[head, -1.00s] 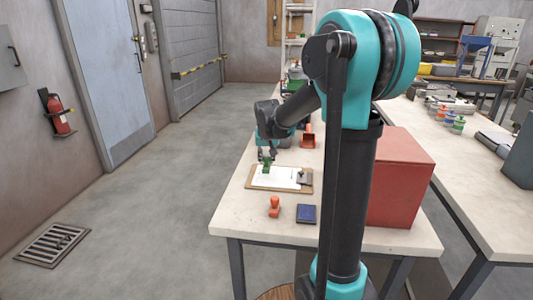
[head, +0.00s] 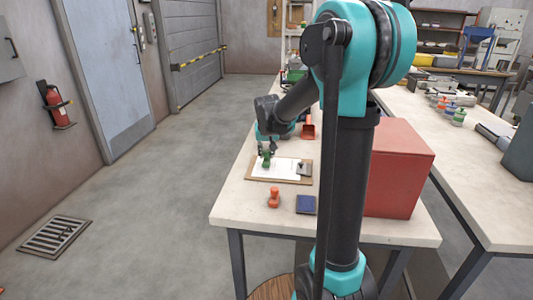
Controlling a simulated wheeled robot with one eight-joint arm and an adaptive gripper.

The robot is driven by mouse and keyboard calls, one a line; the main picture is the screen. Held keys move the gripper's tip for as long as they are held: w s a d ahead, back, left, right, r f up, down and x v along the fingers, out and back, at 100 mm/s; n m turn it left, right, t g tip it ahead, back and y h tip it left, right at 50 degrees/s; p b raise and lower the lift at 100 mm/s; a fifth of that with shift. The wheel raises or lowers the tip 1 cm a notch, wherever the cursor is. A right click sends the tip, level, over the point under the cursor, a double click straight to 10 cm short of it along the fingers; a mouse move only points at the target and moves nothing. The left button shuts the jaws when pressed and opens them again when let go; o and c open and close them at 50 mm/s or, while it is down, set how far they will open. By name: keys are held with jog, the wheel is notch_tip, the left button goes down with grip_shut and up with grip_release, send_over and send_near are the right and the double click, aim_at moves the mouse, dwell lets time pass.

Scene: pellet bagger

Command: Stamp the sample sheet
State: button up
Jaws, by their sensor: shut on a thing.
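The sample sheet (head: 282,172) is white and lies on a brown clipboard (head: 303,181) with a dark clip at its right end. My gripper (head: 266,153) is over the left part of the sheet, shut on a green stamp (head: 266,162). The stamp is upright at the sheet's upper left; I cannot tell whether its base touches the paper. A red-orange stamp (head: 274,197) stands on the table nearer the front, beside a dark blue ink pad (head: 306,205). No mark on the sheet can be made out.
A large red box (head: 400,170) stands on the table at the right, behind my arm column. An orange-red holder (head: 308,129) stands farther back. The table's (head: 240,200) front left corner is clear.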

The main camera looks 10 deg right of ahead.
jog(key=shift+f, duration=0.55)
dwell(1.4)
jog(key=shift+r, duration=3.55)
